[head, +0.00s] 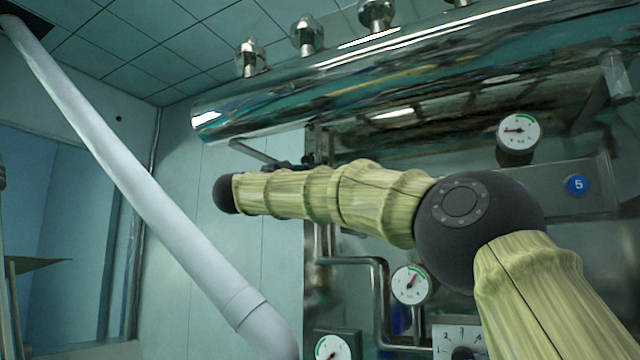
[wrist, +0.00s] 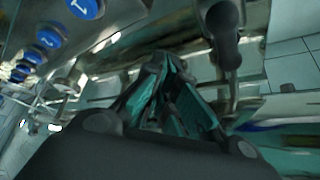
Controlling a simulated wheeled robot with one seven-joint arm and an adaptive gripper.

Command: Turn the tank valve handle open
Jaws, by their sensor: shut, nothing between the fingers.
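A dark handle (wrist: 222,22) with a rounded end on a metal stem shows at the top right of centre in the wrist view. It looks like the valve handle, but its valve body is not clear. My gripper (wrist: 163,68) is in the middle of the wrist view, its fingers shut and empty. The handle is to the right of the fingertips and appears apart from them. In the head view, the gripper is mostly hidden behind my arm. A shiny horizontal tank or large pipe (head: 400,88) runs above the arm there.
Round gauges (head: 518,133) and (head: 410,284), thin bent pipes (head: 378,290) and a panel with a blue badge (head: 577,185) are near my arm. A thick white pipe (head: 140,180) slants across the left. Several blue badges (wrist: 50,37) line the wrist view's upper left.

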